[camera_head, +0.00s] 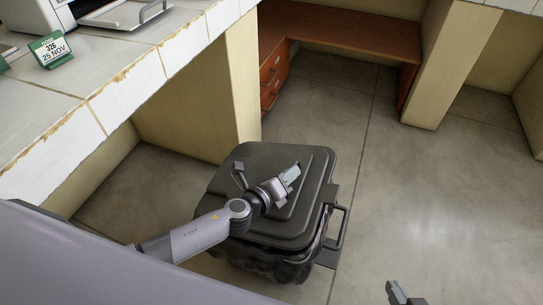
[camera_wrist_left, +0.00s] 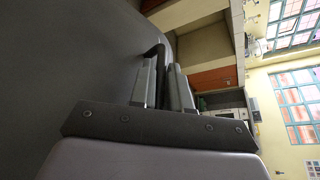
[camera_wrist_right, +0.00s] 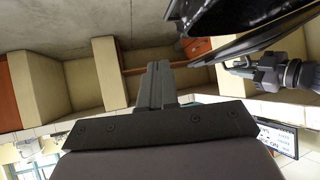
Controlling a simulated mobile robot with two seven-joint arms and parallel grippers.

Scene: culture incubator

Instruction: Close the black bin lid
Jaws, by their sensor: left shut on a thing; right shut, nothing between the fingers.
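The black bin (camera_head: 272,262) stands on the floor beside the counter, with its dark lid (camera_head: 245,160) lying over the top. In the right wrist view the lid (camera_wrist_right: 250,45) looks slightly tilted, with a narrow wedge of gap to the bin body (camera_wrist_right: 235,14). My left gripper (camera_head: 291,174) is over the lid. In the left wrist view its fingers (camera_wrist_left: 163,86) are shut on a dark curved bar (camera_wrist_left: 157,50), which looks like the lid's handle. My right gripper (camera_head: 400,294) is low at the bottom right, apart from the bin; its fingers (camera_wrist_right: 154,86) are together and empty.
A white tiled counter (camera_head: 110,70) with a green date sign (camera_head: 50,49) runs along the left. A metal bracket (camera_head: 338,235) sticks out on the bin's right side. A brown desk with drawers (camera_head: 273,75) stands behind. The floor to the right is clear.

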